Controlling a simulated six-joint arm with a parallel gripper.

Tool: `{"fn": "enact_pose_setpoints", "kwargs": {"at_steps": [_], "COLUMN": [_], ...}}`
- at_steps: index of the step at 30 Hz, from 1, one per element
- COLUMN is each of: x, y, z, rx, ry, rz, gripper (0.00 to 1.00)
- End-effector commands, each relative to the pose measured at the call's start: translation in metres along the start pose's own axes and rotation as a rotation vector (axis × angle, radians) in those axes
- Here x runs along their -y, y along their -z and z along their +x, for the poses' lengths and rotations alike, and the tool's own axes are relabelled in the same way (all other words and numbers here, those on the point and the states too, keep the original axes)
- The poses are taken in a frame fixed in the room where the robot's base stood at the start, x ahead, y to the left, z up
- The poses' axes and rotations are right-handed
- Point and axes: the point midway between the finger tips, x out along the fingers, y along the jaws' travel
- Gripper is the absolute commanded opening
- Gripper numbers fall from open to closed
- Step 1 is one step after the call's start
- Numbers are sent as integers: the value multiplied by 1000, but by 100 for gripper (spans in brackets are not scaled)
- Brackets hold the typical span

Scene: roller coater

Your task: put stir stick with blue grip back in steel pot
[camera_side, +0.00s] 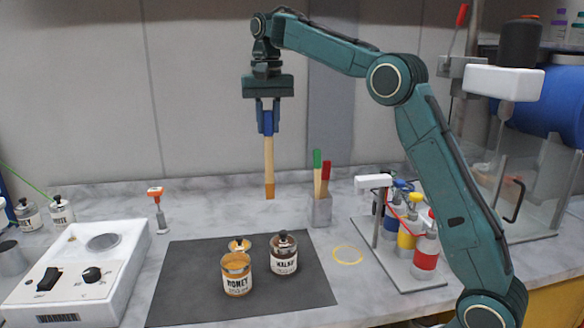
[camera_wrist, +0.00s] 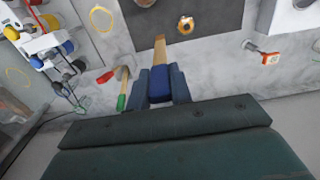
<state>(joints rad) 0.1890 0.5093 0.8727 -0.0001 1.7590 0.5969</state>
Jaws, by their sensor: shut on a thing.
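My gripper (camera_side: 267,122) is shut on the blue grip of a wooden stir stick (camera_side: 269,162). The stick hangs upright in the air, its lower end stained orange-brown. In the wrist view the blue grip (camera_wrist: 160,84) sits between the fingers and the wooden shaft points away. In the wrist view these show left of my gripper.
A rack with coloured containers (camera_side: 406,240) stands right of the pot. A white hotplate (camera_side: 75,265) stands left.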

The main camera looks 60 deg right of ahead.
Motion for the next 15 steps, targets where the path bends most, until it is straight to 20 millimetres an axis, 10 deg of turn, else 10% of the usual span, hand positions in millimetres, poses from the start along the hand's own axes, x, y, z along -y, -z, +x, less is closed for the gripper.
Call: {"fn": "enact_pose_setpoints", "kwargs": {"at_steps": [15], "x": [-133], "y": [92], "z": [-2], "rx": [1], "ry": [-1], "rz": [4], "gripper": [0]}}
